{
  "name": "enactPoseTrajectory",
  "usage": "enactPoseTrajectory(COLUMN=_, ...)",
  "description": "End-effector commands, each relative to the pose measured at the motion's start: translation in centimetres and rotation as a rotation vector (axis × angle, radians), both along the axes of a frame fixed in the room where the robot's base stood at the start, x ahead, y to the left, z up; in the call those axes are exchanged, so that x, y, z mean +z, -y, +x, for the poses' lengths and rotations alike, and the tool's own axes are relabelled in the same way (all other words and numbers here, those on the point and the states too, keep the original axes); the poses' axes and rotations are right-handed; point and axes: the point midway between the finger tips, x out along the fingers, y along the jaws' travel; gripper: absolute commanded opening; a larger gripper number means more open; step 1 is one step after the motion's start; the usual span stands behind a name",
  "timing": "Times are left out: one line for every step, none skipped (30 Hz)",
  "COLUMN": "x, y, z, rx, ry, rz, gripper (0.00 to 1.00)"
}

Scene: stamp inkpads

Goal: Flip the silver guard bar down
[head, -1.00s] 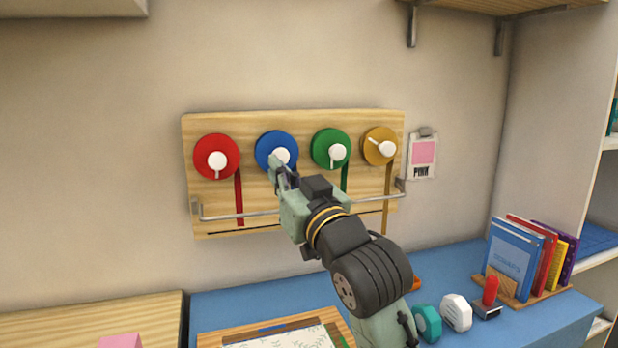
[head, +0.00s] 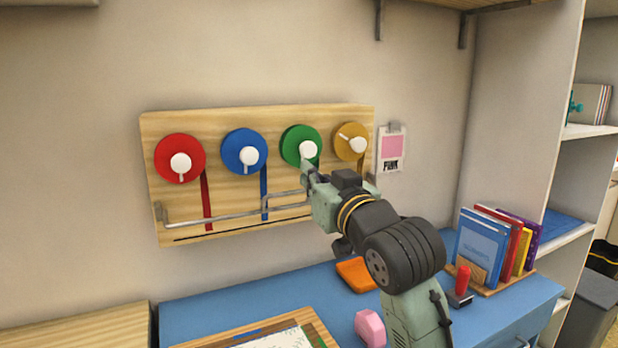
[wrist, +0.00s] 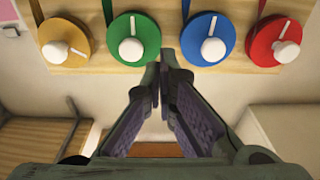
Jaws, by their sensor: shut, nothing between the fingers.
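The silver guard bar (head: 225,215) runs across the lower part of a wooden wall board (head: 155,130), below the dials, and crosses in front of the hanging ribbons. A cranked section shows near its middle, and its right part is hidden behind my arm. My gripper (head: 308,168) is shut and empty, at the lower edge of the green dial (head: 293,138) in the head view and above the bar there. In the wrist view my fingertips (wrist: 160,62) lie between the green and blue dials. I cannot make out the bar in the wrist view, nor whether I touch anything.
The red (head: 170,147), blue (head: 235,142) and yellow (head: 347,132) dials have white knobs. A pink card (head: 392,150) hangs right of the board. The blue desk (head: 215,297) below holds an orange pad (head: 356,274), a pink item (head: 370,328) and books (head: 485,245).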

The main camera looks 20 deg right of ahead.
Motion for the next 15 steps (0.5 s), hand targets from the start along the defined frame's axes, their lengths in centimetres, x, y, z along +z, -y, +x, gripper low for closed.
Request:
enactPoseTrajectory(x=0.4, y=-0.1, z=1.0, rx=0.002, ry=-0.003, rz=0.002, gripper=0.0)
enactPoseTrajectory(x=0.5, y=-0.1, z=1.6, rx=0.002, ry=-0.003, rz=0.002, gripper=0.0)
enactPoseTrajectory(x=0.6, y=-0.2, z=2.5, rx=0.003, ry=-0.003, rz=0.002, gripper=0.0)
enactPoseTrajectory(x=0.6, y=-0.2, z=3.2, rx=0.002, ry=-0.004, rz=0.002, gripper=0.0)
enactPoseTrajectory(x=0.7, y=-0.2, z=3.8, rx=0.002, ry=-0.004, rz=0.002, gripper=0.0)
enactPoseTrajectory(x=0.9, y=-0.2, z=4.7, rx=0.002, ry=-0.004, rz=0.003, gripper=0.0)
enactPoseTrajectory(x=0.9, y=-0.2, z=5.4, rx=0.002, ry=-0.004, rz=0.002, gripper=0.0)
enactPoseTrajectory(x=1.0, y=-0.2, z=6.0, rx=0.001, ry=-0.003, rz=0.001, gripper=0.0)
enactPoseTrajectory(x=1.1, y=-0.3, z=6.9, rx=0.002, ry=-0.003, rz=0.002, gripper=0.0)
enactPoseTrajectory(x=1.1, y=-0.3, z=7.5, rx=0.002, ry=-0.003, rz=0.001, gripper=0.0)
enactPoseTrajectory(x=1.2, y=-0.3, z=8.1, rx=0.001, ry=-0.003, rz=0.001, gripper=0.0)
enactPoseTrajectory(x=0.4, y=-0.2, z=8.1, rx=-0.001, ry=-0.003, rz=0.002, gripper=0.0)
enactPoseTrajectory(x=-0.3, y=-0.1, z=7.8, rx=-0.003, ry=-0.003, rz=0.003, gripper=0.0)
enactPoseTrajectory(x=-0.7, y=-0.1, z=7.6, rx=-0.002, ry=-0.002, rz=0.002, gripper=0.0)
enactPoseTrajectory(x=-1.2, y=-0.2, z=7.5, rx=-0.002, ry=-0.001, rz=0.002, gripper=0.0)
